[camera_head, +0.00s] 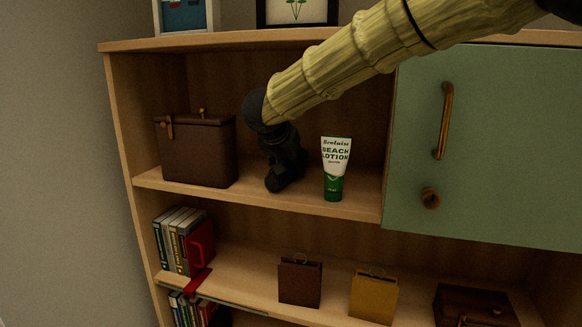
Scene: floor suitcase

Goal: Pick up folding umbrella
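I cannot make out a folding umbrella for certain in the head view. My arm reaches in from the upper right, and its dark end hangs over the upper shelf. My gripper (281,182) is black and points down, low over the upper shelf board, between a brown box and a lotion tube. Its fingers blend together in the dark, so I cannot see whether they are apart or hold something. The shelf right behind and under the gripper is hidden.
On the upper shelf, a brown lidded box (198,150) stands left and a white-green lotion tube (334,170) stands right. A green cabinet door (490,140) closes the right side. Below are books (175,240), a red object (200,248) and small bags (300,283).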

